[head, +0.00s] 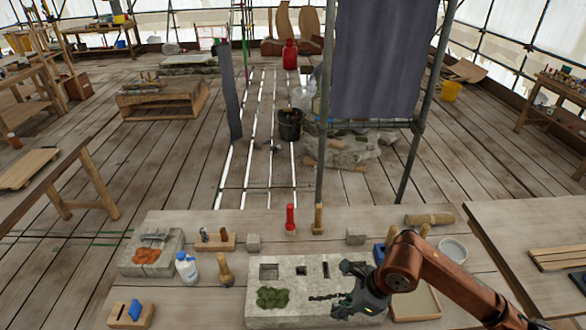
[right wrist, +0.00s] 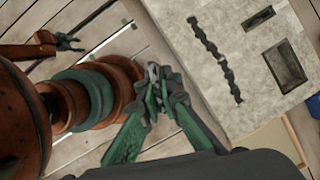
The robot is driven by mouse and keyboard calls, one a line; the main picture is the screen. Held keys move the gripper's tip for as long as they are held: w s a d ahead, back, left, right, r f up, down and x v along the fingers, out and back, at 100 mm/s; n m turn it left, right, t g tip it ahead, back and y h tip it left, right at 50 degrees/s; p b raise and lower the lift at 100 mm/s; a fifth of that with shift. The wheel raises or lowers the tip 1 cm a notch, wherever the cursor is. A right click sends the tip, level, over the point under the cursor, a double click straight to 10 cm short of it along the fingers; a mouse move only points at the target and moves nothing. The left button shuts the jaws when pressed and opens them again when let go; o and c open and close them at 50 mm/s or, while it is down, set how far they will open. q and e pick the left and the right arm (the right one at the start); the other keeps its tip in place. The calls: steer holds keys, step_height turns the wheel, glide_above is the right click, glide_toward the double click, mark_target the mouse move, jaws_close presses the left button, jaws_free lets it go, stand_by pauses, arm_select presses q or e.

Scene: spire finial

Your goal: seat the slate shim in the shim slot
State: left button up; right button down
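The pale stone block (head: 290,318) lies on the front table with several recesses in its top. I cannot tell which is the shim slot. My right gripper (head: 343,290) is at the block's right part. In the right wrist view its fingertips (right wrist: 163,76) are close together beside the block (right wrist: 195,20), with something greyish between them that I cannot identify. I cannot make out the slate shim for certain. My left gripper (right wrist: 72,42) shows small, fingers apart, in the right wrist view.
Green moss (head: 272,297) and a dark jagged line lie on the block's top. Around it are a wooden rack (head: 215,243), a white bottle (head: 186,268), a red bottle (head: 290,218), a mallet (head: 224,270) and a white bowl (head: 453,250). Bare tabletop shows left of the block.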

steer(key=shift+d+f+n+g, duration=0.25)
steer(key=shift+f+n, duration=0.1)
steer(key=shift+n, duration=0.25)
steer(key=shift+d+f+n+g, duration=0.15)
steer(key=shift+f+n+g, duration=0.15)
steer(key=shift+n, duration=0.3)
arm_select(q)
steer(key=shift+s+f+b, duration=0.2)
steer(key=shift+f+b, duration=0.9)
steer(key=shift+f, duration=0.05)
arm_select(e)
steer(key=d+f+n+g+h, duration=0.4)
steer(key=d+n, duration=0.3)
steer(key=n, duration=1.1)
steer(key=shift+s+d+f+n+g, duration=0.3)
steer(key=shift+s+f+n+g, duration=0.15)
steer(key=shift+f, duration=0.15)
arm_select(q)
steer(key=shift+c, duration=0.7)
arm_select(e)
steer(key=shift+w, duration=0.1)
